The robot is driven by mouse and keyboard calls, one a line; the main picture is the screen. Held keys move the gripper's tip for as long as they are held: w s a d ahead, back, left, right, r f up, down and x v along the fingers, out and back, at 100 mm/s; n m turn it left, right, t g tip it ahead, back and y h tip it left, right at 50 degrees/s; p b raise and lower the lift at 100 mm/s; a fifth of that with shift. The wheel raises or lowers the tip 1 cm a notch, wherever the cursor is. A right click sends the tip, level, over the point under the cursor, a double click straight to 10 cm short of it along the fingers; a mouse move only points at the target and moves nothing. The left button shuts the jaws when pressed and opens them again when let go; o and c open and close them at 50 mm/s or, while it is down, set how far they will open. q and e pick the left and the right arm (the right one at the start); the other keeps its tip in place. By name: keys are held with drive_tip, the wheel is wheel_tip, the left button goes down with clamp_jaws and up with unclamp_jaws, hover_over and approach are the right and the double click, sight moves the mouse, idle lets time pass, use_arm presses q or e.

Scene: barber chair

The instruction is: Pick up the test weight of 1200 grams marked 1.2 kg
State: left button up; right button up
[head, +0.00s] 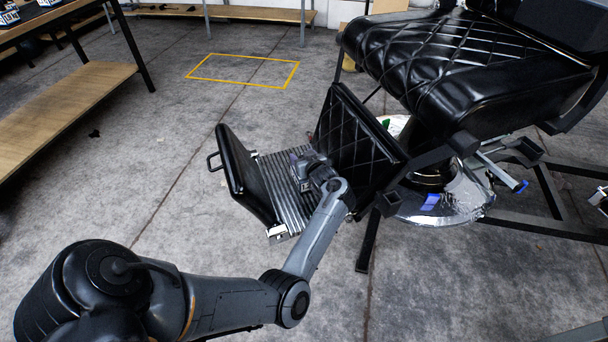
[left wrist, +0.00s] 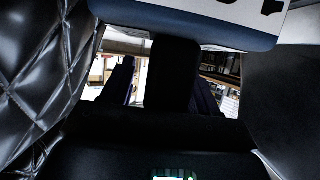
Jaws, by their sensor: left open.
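My left gripper (head: 301,162) is low over the ribbed footrest of the barber chair, between its two black padded panels. In the left wrist view the gripper (left wrist: 165,90) is open, with a dark finger on each side of a black upright bar (left wrist: 175,72). A blue-and-white block (left wrist: 190,22) with cut-off dark print fills the top of that view, right above the bar. It looks like the test weight, but the marking is not readable. In the head view my gripper and wrist hide whatever is there.
The footrest's left padded panel (head: 243,172) and quilted panel (head: 355,140) flank the gripper closely. The chair seat (head: 440,75) overhangs to the right, above a shiny round base (head: 465,200). A wooden-shelved table (head: 65,110) stands at left. The floor around the yellow rectangle (head: 243,71) is clear.

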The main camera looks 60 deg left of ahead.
use_arm(q)
drive_tip(key=shift+d+f, duration=0.15)
drive_tip(key=shift+d, duration=0.25)
drive_tip(key=shift+s+d+f, duration=0.1)
drive_tip(key=shift+d, duration=0.1)
drive_tip(key=shift+c, duration=1.2)
drive_tip(key=shift+a, duration=0.2)
clamp_jaws()
drive_tip(key=shift+r, duration=0.25)
drive_tip(key=shift+r, duration=0.15)
